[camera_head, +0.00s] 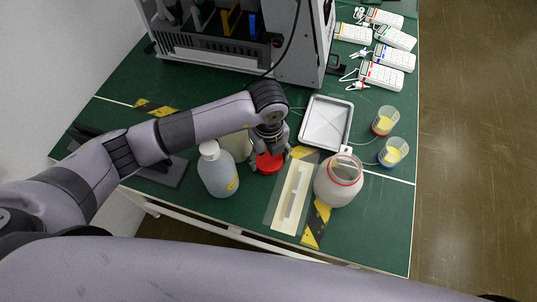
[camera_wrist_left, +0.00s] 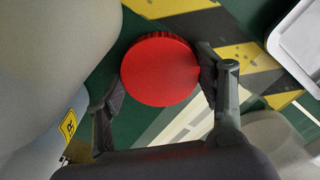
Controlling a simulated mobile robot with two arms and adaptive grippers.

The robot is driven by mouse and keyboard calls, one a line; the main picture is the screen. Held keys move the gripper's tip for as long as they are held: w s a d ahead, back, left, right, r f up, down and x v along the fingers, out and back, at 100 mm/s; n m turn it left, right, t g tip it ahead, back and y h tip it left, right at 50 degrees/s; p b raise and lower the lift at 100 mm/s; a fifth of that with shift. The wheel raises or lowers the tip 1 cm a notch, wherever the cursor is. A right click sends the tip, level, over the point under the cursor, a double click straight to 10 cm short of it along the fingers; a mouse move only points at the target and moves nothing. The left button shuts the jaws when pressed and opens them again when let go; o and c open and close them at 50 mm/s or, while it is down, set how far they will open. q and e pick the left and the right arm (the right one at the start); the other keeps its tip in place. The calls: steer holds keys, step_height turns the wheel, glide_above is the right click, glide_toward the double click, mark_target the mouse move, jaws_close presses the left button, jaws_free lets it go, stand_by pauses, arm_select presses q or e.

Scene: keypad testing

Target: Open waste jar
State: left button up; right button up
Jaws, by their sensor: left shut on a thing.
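A round red lid (camera_head: 268,164) is between the fingers of my left gripper (camera_head: 270,152). It also shows in the left wrist view (camera_wrist_left: 160,69), with a finger on each side; my left gripper (camera_wrist_left: 160,92) is shut on it. Whether the lid touches the table cannot be told. A wide pale jar (camera_head: 336,186) with a red ring near its top stands to the right of the gripper, apart from the lid. The jar shows in part at the lower right of the wrist view (camera_wrist_left: 275,140). My right gripper is not in view.
A white bottle (camera_head: 218,176) with a yellow label stands close left of the gripper, another pale bottle behind it. A metal tray (camera_head: 326,122), two cups of yellow liquid (camera_head: 385,120) and several white meters (camera_head: 381,77) are on the green table (camera_head: 388,225). A large instrument stands behind.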

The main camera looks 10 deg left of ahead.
mark_target(269, 159)
arm_select(q)
steer(key=shift+f, duration=0.15)
steer(key=o, duration=1.3)
steer(key=shift+r, duration=0.4)
step_height(269, 159, up, 12)
steer(key=shift+f+b, duration=0.2)
steer(key=shift+b, duration=0.4)
